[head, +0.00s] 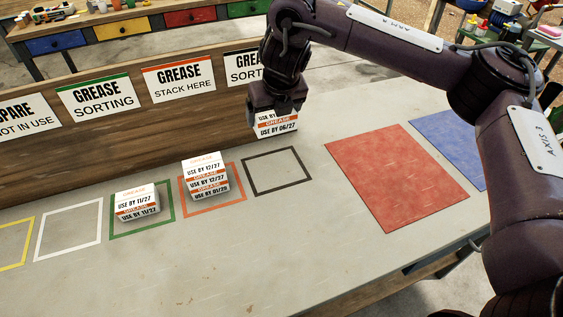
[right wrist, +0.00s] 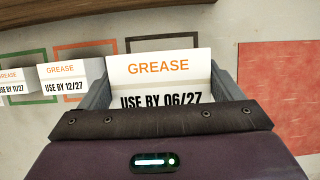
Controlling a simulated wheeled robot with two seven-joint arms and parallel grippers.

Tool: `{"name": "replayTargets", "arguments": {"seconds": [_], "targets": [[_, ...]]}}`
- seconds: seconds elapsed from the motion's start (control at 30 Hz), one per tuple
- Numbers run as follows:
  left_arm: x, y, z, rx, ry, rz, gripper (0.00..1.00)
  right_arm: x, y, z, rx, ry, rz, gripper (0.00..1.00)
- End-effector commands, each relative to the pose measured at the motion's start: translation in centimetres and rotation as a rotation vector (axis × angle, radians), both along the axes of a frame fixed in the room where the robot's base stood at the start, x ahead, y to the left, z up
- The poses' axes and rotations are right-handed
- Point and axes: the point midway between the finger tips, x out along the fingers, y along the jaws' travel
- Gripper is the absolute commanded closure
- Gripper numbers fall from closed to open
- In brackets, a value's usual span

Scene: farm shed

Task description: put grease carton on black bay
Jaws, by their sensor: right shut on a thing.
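My right gripper (head: 276,106) is shut on a white grease carton (head: 278,127) marked "USE BY 06/27" and holds it above the table, at the upper right of the black bay. The held carton fills the jaws in the right wrist view (right wrist: 160,72). The black bay (head: 254,191) is a black outline on the table, with nothing inside it. My left gripper is not in view.
Stacked cartons stand in the red-orange bay (head: 212,212) and the green bay (head: 142,235). White (head: 68,258) and yellow bays lie further left. A red mat (head: 395,170) and a blue mat (head: 447,145) lie right. A wooden board with signs (head: 178,78) runs behind.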

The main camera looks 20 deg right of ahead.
Motion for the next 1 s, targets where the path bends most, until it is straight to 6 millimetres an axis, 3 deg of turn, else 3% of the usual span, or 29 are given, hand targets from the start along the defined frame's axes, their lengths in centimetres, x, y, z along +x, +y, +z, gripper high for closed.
{"name": "replayTargets", "arguments": {"seconds": [0.03, 0.33, 0.57, 0.8, 1.0], "targets": [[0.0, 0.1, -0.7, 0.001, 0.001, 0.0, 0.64, -0.1, 0.0, -2.1, 0.003, 0.008, -0.002, 0.39], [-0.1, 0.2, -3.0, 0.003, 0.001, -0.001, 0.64, -0.1, 0.0, -9.6, 0.002, 0.004, -0.003, 0.39], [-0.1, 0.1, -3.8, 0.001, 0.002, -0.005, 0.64, 0.0, -0.1, -11.5, 0.001, -0.001, -0.002, 0.39], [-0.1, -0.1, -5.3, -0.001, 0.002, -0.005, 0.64, 0.0, 0.0, -14.9, 0.002, 0.002, -0.002, 0.39], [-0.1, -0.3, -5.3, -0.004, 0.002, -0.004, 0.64, 0.0, -0.1, -15.0, 0.0, -0.002, -0.002, 0.39]]}}
